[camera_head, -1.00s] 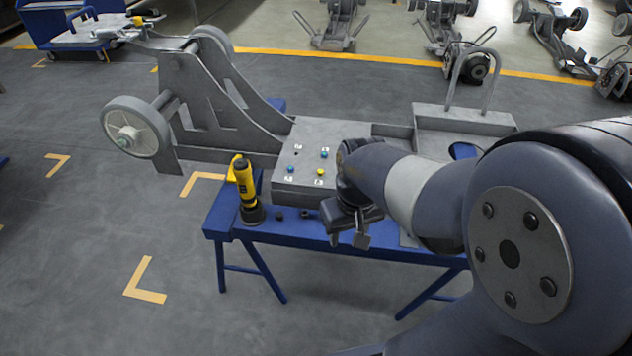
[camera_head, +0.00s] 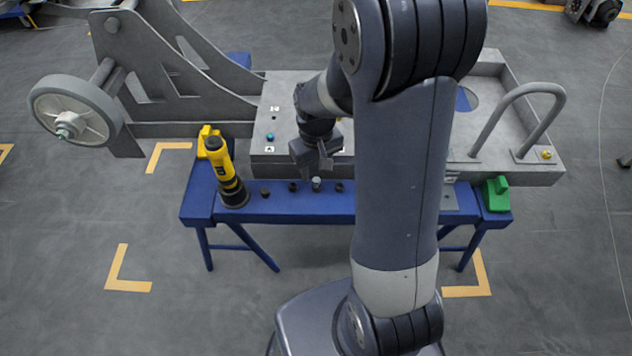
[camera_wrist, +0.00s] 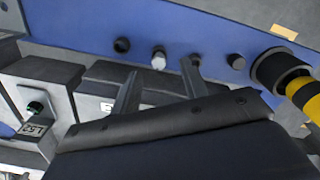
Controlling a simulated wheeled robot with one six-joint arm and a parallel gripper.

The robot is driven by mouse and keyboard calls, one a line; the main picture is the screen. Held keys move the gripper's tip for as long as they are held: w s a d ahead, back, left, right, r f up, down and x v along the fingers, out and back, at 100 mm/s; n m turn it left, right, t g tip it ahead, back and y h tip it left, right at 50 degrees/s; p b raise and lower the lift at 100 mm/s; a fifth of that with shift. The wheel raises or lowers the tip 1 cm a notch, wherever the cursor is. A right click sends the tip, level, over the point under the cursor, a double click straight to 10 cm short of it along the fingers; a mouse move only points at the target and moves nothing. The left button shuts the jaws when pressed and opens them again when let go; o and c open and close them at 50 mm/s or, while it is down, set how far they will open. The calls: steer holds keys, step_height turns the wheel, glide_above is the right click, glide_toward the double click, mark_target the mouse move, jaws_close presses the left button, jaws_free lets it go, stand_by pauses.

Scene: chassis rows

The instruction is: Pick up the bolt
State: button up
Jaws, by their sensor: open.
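A silver-topped bolt (camera_head: 316,184) stands on the blue bench (camera_head: 240,206), in a row with several small dark round pieces. It also shows in the wrist view (camera_wrist: 159,59), near the top middle. The right fingertip partly covers a dark piece (camera_wrist: 196,60).
A yellow and black power tool (camera_head: 224,172) stands left of the row. The grey chassis (camera_head: 262,150) lies behind, with a raised handle (camera_head: 520,100) at right. A green block (camera_head: 496,194) sits at the bench's right end. Floor left of the bench is clear.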

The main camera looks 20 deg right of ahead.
mark_target(316, 179)
steer(key=f, duration=0.4)
steer(key=shift+w+d+f, duration=0.1)
steer(key=shift+w+f, duration=0.1)
steer(key=shift+w, duration=0.05)
jaws_close()
